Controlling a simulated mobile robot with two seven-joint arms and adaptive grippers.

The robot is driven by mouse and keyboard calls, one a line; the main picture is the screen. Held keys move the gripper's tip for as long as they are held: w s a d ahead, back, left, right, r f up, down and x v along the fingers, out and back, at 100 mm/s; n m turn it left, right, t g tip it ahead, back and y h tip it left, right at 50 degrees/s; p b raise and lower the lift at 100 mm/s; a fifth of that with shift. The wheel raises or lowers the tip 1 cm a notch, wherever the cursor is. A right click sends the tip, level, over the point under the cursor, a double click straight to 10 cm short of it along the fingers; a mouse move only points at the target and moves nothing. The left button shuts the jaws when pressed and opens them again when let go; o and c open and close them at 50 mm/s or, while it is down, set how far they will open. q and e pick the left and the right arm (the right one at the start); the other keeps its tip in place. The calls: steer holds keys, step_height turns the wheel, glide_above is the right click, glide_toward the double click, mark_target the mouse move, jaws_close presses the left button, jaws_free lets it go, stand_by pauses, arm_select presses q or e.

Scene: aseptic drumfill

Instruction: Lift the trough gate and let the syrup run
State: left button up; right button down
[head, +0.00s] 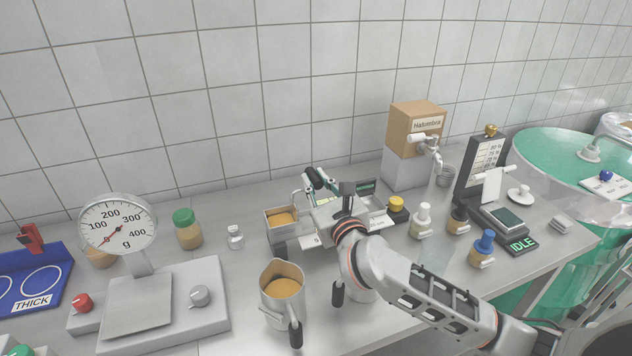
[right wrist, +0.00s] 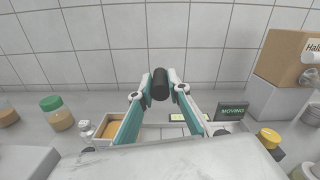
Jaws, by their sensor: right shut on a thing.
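The metal trough (head: 281,216) stands at the middle of the bench, with amber-brown syrup in its left end. It also shows in the right wrist view (right wrist: 113,130), low and left of centre. My right gripper (head: 313,180) is above the trough. In the right wrist view its fingers (right wrist: 161,88) are shut on a black upright handle (right wrist: 160,82), which looks like the gate's handle. The gate plate is hidden, and I cannot tell how high it stands. A metal jug (head: 283,285) with amber-brown contents stands in front of the trough. My left gripper is not in view.
A dial scale (head: 118,225) with an empty-looking plate stands at left. A cardboard box (head: 417,125) on a tap stand is at back right. Several bottles, including a blue-topped one (head: 482,249), crowd the right. A small screen (right wrist: 232,112) reads MOVING.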

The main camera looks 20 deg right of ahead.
steer(key=shift+r+p, duration=0.45)
steer(key=shift+r, duration=0.55)
steer(key=c, duration=1.9)
jaws_free()
steer(key=shift+f, duration=0.15)
steer(key=shift+s, duration=0.4)
steer(key=s, duration=1.1)
steer(key=shift+d, duration=0.2)
steer(key=shift+s, duration=0.15)
